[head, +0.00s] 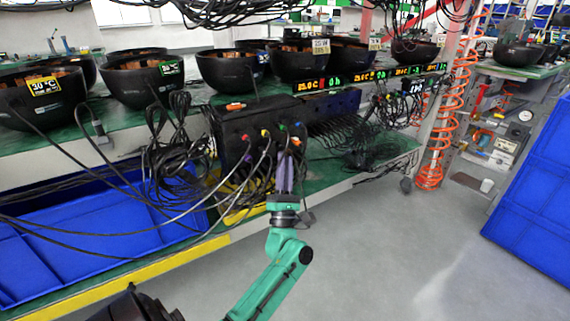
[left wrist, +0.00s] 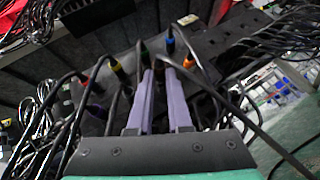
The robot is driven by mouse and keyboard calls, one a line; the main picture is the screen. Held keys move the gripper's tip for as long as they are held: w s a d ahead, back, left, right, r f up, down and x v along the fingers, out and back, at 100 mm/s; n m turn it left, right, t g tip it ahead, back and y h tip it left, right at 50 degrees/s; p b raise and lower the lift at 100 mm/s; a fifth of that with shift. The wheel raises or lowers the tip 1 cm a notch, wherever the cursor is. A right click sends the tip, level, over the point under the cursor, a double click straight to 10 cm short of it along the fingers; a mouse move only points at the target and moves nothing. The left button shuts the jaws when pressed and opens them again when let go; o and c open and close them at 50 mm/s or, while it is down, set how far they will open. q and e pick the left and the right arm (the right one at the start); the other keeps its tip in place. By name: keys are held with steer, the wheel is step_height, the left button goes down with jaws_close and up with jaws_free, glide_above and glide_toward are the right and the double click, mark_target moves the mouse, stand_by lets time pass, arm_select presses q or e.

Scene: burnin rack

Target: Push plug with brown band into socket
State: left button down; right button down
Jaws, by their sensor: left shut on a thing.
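My left gripper (head: 285,156) stands upright against the front of a black socket box (head: 232,128) on the lower shelf. In the left wrist view its two purple fingers (left wrist: 157,72) are shut on a dark, narrow thing, apparently a plug. Its band is hidden, so I cannot tell whether it is brown. Around the tips are plugs with a red band (left wrist: 85,82), a yellow band (left wrist: 115,66), a green band (left wrist: 143,48), a blue band (left wrist: 170,33) and an orange band (left wrist: 188,62). The socket in front of the tips is hidden. My right gripper is not in view.
Black cables hang close around the gripper on both sides. A blue bin (head: 100,235) lies at the left, and another blue container (head: 535,195) stands at the right. Black bowls (head: 225,72) line the shelf above. The grey floor (head: 380,250) is clear.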

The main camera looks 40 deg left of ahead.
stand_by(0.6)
arm_select(q)
steer(key=shift+w+a+b, duration=0.2)
steer(key=shift+a+b, duration=0.1)
steer(key=shift+a, duration=0.25)
steer(key=shift+w+a+b, duration=0.15)
steer(key=shift+a+b, duration=0.15)
steer(key=shift+a, duration=0.25)
steer(key=c, duration=0.8)
jaws_free()
steer(key=shift+o, duration=0.2)
steer(key=v, duration=1.4)
steer(key=shift+d+f, duration=0.2)
steer(key=shift+f, duration=0.05)
steer(key=shift+s, duration=0.1)
